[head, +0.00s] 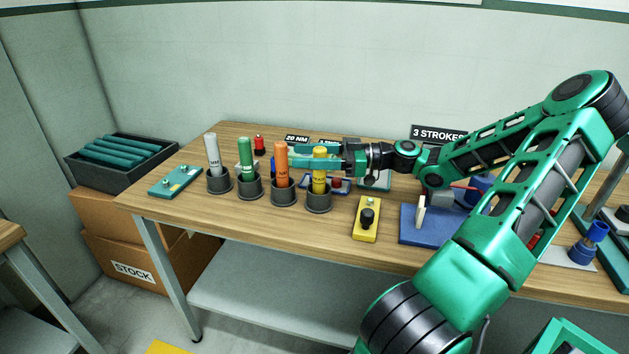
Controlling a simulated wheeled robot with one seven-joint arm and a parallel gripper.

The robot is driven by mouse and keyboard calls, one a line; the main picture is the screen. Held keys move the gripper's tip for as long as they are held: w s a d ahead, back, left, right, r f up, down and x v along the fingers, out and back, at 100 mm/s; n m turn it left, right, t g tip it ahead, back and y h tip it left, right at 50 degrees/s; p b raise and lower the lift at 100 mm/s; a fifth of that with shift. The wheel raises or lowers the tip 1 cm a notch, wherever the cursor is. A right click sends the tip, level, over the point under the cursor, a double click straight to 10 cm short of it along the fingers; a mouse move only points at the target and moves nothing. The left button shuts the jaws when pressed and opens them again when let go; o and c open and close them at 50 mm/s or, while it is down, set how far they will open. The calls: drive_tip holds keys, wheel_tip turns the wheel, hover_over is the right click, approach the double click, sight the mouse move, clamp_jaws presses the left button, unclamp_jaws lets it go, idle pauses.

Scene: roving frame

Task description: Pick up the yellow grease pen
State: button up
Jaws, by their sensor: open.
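The yellow grease pen (319,172) stands upright in a dark round holder (319,202), the rightmost in a row of holders on the wooden bench. My gripper (305,155) reaches in from the right, level with the pen's upper part. It is open, with its fingers pointing left and partly hidden by the yellow and orange pens. I cannot tell whether the fingers touch the yellow pen.
An orange pen (281,163), a green pen (246,157) and a grey pen (212,154) stand in holders to the left. A yellow block with a black knob (366,219) and a blue mat (421,228) lie to the right. A wall stands behind.

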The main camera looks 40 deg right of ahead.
drive_tip(key=shift+w+a, duration=0.15)
clamp_jaws()
drive_tip(key=shift+r, duration=0.1)
